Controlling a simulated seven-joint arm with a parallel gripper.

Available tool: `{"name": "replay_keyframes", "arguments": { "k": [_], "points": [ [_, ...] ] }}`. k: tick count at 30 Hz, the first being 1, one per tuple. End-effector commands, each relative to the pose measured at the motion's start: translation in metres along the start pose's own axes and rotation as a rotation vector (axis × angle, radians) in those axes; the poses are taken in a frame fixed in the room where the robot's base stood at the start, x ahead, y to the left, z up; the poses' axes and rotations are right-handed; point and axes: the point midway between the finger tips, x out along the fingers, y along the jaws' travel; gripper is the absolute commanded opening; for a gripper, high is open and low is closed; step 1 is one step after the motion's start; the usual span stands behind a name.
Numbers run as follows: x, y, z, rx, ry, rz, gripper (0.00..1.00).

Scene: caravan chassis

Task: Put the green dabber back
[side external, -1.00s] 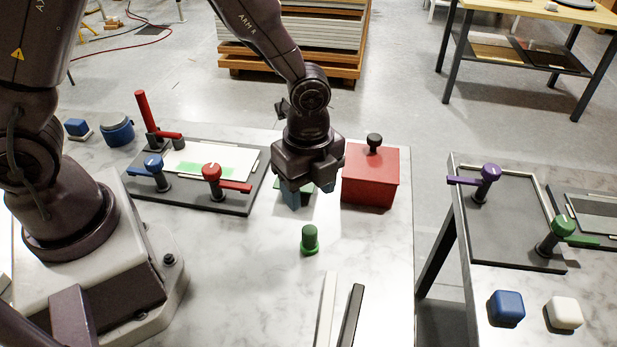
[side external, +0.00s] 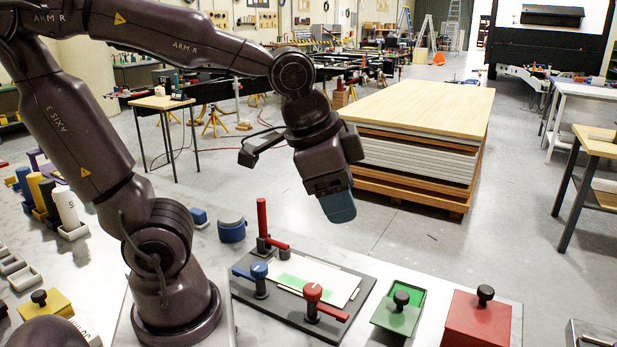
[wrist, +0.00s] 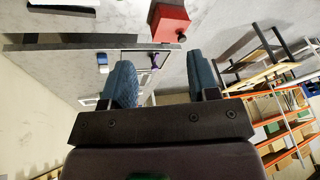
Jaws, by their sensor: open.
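My gripper (side external: 340,207) is raised high above the back of the marble bench, in front of the stacked boards. In the wrist view my gripper (wrist: 163,78) shows two blue-teal fingers spread wide with nothing between them. A low green box (side external: 382,318) with a black knob on top sits on the bench at lower right, below and to the right of the gripper.
A red box (side external: 470,325) with a black knob stands right of the green box; it also shows in the wrist view (wrist: 170,20). A dark clamp board (side external: 245,292) with red and blue levers lies to the left. Stacked boards (side external: 415,150) stand behind the bench.

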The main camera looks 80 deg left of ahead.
Motion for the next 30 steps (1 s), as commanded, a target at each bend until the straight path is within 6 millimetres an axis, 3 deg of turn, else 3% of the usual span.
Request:
{"name": "replay_keyframes", "arguments": {
  "k": [3, 9, 30],
  "points": [
    [-0.021, -0.003, 0.017, -0.182, 0.066, -0.007, 0.55],
    [-0.033, -0.003, 0.031, -0.332, 0.110, 0.003, 0.55],
    [-0.034, -0.003, 0.032, -0.341, 0.112, 0.003, 0.55]
  ]
}}
